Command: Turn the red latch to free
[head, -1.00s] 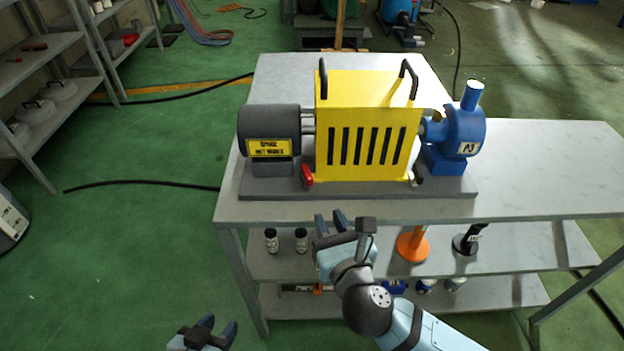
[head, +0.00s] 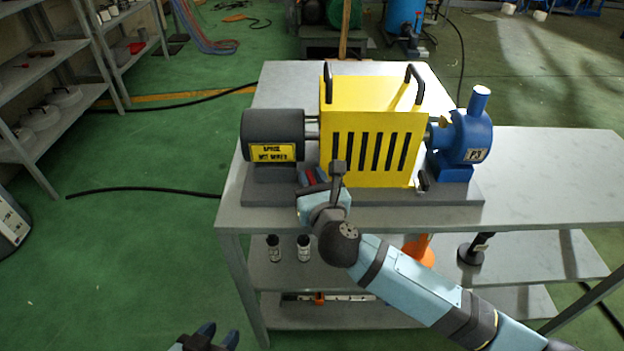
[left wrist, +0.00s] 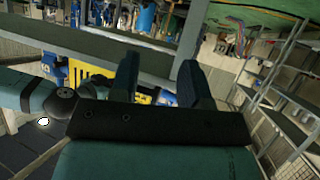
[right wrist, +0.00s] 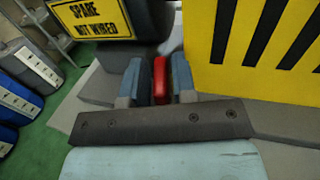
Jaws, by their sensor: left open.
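The red latch (right wrist: 160,80) is a small upright red lever at the lower left corner of the yellow slotted guard (head: 372,130). In the right wrist view it stands between the two fingers of my right gripper (right wrist: 157,84). A narrow gap shows on each side of the latch, so the fingers look open around it. In the head view my right gripper (head: 312,177) reaches in at the guard's corner and partly hides the latch. My left gripper (head: 219,335) is open and empty at the bottom edge, away from the bench; its fingers also show in the left wrist view (left wrist: 157,82).
A dark grey motor (head: 273,135) with a yellow sign stands left of the guard, and a blue pump (head: 465,140) stands right. They sit on a grey base plate on the bench (head: 550,180). Bottles and an orange stand are on the lower shelf.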

